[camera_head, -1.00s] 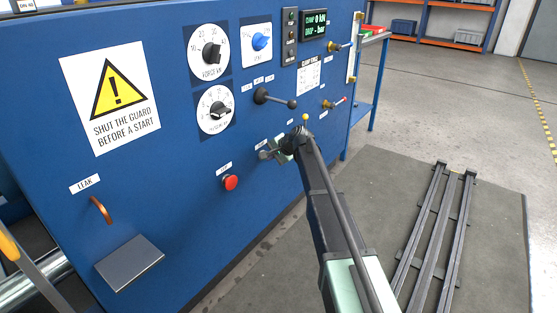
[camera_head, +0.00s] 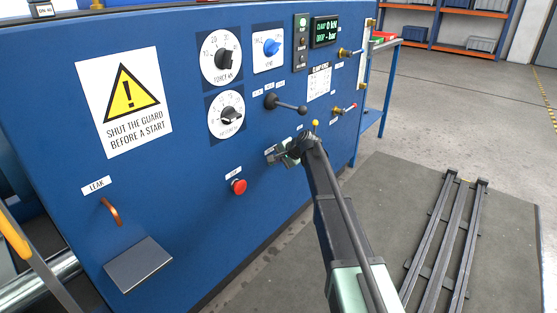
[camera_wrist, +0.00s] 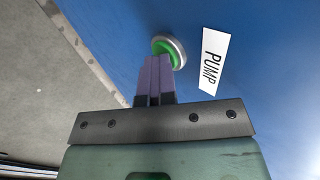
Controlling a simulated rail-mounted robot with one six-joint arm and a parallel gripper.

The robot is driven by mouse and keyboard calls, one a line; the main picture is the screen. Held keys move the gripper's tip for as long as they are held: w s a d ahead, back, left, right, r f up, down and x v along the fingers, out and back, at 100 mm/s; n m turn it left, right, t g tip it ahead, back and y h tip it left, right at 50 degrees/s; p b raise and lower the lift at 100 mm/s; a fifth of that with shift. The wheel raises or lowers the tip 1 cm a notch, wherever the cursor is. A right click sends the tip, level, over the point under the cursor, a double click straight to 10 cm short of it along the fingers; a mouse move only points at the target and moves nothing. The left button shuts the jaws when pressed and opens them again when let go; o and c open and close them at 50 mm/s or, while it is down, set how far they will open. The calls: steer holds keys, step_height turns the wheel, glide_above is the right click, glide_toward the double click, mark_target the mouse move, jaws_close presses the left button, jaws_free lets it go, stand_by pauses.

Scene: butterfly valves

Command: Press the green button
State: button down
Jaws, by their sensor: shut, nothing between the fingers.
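The green button (camera_wrist: 168,48) has a silver rim and sits on the blue panel beside a white PUMP label (camera_wrist: 213,60) in the wrist view. My gripper (camera_wrist: 153,58) is shut and empty. Its fingertips overlap the lower left of the button in that view; I cannot tell whether they touch it. In the head view my gripper (camera_head: 274,154) is at the panel's lower right, and the button is hidden behind it.
A red button (camera_head: 238,187) is left of my gripper on the blue panel (camera_head: 190,160). A grey shelf plate (camera_head: 139,264) juts out at lower left. Dark rails (camera_head: 447,240) lie on the floor mat.

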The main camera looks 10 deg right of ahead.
steer(key=s+d+f+p+v, duration=0.1)
steer(key=p+v, duration=0.6)
steer(key=v, duration=0.5)
steer(key=shift+s+d, duration=0.2)
steer(key=shift+s, duration=0.1)
steer(key=shift+f, duration=0.1)
